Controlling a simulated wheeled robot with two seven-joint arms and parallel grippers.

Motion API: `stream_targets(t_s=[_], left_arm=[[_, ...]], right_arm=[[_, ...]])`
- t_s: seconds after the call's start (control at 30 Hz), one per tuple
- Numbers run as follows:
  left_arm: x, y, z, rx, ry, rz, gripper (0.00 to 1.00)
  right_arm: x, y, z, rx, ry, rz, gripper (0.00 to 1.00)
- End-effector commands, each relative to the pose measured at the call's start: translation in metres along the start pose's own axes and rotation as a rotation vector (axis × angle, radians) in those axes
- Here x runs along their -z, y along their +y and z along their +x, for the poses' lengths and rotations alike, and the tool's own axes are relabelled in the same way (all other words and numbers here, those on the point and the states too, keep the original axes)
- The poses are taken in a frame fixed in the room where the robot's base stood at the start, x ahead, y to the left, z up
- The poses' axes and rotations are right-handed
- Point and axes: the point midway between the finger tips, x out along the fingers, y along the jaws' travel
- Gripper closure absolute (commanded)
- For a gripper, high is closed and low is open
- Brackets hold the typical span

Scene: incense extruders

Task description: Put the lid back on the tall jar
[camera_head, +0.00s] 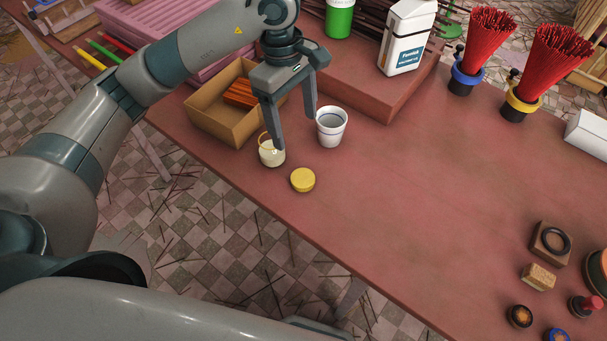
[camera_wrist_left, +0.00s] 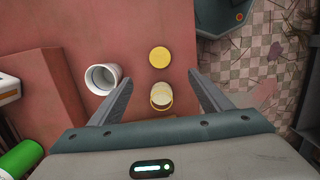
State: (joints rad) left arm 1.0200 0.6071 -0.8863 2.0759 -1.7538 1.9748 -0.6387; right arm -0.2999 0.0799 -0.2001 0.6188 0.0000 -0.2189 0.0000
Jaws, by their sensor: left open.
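A small cream jar (camera_head: 270,157) with a gold rim stands upright on the reddish table. Its top shows as a gold ring, with no lid on it, in the left wrist view (camera_wrist_left: 161,98). A round yellow lid (camera_head: 303,180) lies flat on the table beside the jar, apart from it; it also shows in the left wrist view (camera_wrist_left: 159,57). My left gripper (camera_head: 294,132) is open and empty, pointing down over the jar. In the left wrist view the jar shows between its fingers (camera_wrist_left: 160,82). One finger partly hides the jar in the head view. My right gripper is not in view.
A white cup (camera_head: 331,128) stands close to the left gripper's other finger. An open cardboard box (camera_head: 208,127) with orange sticks is behind the jar. A raised block (camera_head: 385,105) bears a white carton (camera_head: 402,45). The table's middle is clear; its near edge is close to the lid.

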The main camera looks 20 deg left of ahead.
Motion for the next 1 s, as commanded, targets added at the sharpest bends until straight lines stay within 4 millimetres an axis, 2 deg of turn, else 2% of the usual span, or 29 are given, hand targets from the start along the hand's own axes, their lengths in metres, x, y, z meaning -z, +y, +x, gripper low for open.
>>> stream_targets(t_s=[0.3,0.47,0.67,1.0], left_arm=[[-0.001,0.000,0.001,0.001,-0.002,0.000,0.28],[-0.001,-0.001,0.011,0.005,-0.004,-0.001,0.28],[-0.002,-0.001,0.037,0.006,-0.005,-0.002,0.28],[-0.002,-0.002,0.095,0.005,-0.006,-0.001,0.28]], right_arm=[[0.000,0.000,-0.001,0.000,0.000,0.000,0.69],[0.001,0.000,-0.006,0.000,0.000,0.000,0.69],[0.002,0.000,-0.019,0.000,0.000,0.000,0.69],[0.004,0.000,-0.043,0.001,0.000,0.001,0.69]])
